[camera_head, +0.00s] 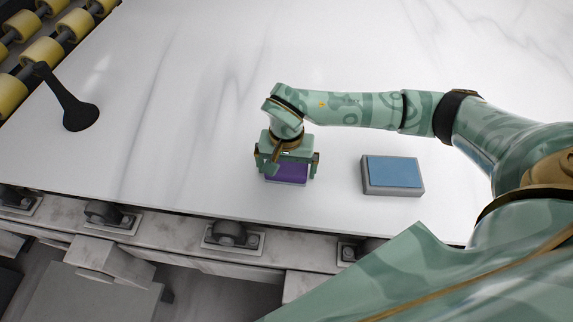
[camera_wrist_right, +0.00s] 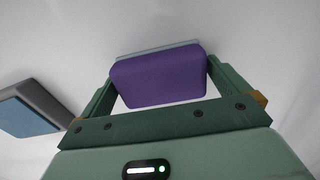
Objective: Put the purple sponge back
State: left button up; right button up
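The purple sponge (camera_head: 286,172) is under my right gripper (camera_head: 286,164), over the pale slab near its front edge. In the right wrist view the purple sponge (camera_wrist_right: 160,78) sits between the two fingers of the right gripper (camera_wrist_right: 160,85), which appear to press on its left and right sides. A thin pale grey-blue strip shows along its far edge. I cannot tell whether the sponge touches the slab. My left gripper is not in view.
A blue-topped grey block (camera_head: 393,175) lies to the right of the gripper. A black object with a flared foot (camera_head: 75,108) stands at the left. Yellow rollers (camera_head: 42,52) are at the upper left. The white slab (camera_head: 190,100) is clear between them.

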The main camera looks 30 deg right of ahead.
aim_at(286, 167)
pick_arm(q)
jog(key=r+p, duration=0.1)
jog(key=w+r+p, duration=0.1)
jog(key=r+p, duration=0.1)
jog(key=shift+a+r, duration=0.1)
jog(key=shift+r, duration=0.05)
pick_arm(e)
notch_tip(286, 167, up, 12)
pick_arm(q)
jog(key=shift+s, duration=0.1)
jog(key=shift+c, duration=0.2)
pick_arm(e)
jog(key=shift+a, duration=0.1)
dwell(1.2)
